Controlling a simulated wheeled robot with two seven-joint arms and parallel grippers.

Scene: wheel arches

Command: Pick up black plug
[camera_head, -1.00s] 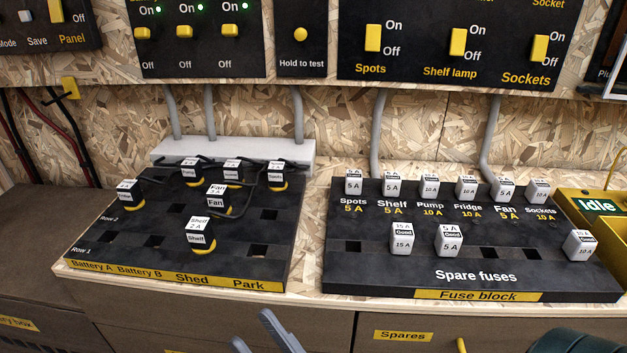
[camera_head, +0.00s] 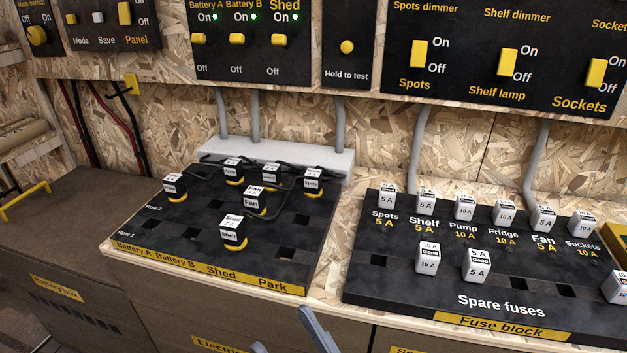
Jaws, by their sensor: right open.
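Several black plugs with white labels and yellow bases sit in the black socket board (camera_head: 160,235) on the bench. The front plug (camera_head: 234,233) is labelled "Shelf". A plug labelled "Fan" (camera_head: 254,201) sits behind it. Another plug (camera_head: 174,188) sits at the board's left. Three more (camera_head: 232,172), (camera_head: 271,175), (camera_head: 313,182) sit along the back, with dark cables near them. My right gripper (camera_head: 281,329) shows only its grey fingertips at the bottom edge. They are apart and empty, in front of the bench edge and below the board. My left gripper is not in view.
A fuse block (camera_head: 395,291) with several white fuses stands to the right. A pale cable duct (camera_head: 330,164) runs behind the socket board. Black switch panels (camera_head: 347,75) hang above. A brown cabinet (camera_head: 60,230) is at the left. The board's front has empty sockets.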

